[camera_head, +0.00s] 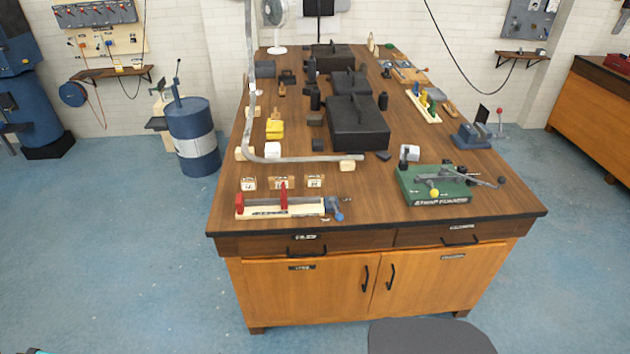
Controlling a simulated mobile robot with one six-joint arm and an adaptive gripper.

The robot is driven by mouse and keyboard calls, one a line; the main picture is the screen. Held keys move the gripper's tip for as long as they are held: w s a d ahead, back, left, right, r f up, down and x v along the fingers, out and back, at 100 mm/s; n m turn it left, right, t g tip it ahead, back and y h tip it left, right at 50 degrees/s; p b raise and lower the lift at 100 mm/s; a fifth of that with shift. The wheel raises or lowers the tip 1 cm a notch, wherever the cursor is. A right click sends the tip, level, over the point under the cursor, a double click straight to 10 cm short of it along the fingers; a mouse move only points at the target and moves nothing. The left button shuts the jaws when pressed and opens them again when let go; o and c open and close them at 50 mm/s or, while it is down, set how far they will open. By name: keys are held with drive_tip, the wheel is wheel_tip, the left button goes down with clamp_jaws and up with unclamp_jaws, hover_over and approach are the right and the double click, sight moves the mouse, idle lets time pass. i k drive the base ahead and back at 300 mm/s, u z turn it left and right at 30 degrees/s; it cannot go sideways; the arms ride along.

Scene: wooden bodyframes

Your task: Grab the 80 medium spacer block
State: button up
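Three small light wooden blocks with white labels stand in a row near the front left of the wooden workbench (370,205): a left block (248,184), a middle block (283,184) and a right block (315,182). Their labels are too small to read, so I cannot tell which one, if any, is the 80 medium spacer block. A red upright part stands in front of the middle block and partly covers it.
A wooden clamp jig (275,208) with red uprights lies in front of the blocks. A bent grey bar (300,159) runs behind them. A green fixture (437,190) stands at the front right. A black case (358,128) sits mid-bench.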

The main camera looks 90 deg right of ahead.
sight(310, 181)
drive_tip(key=z, duration=0.1)
drive_tip(key=k, duration=1.35)
drive_tip(key=z, duration=2)
drive_tip(key=i, duration=0.35)
drive_tip(key=z, duration=0.1)
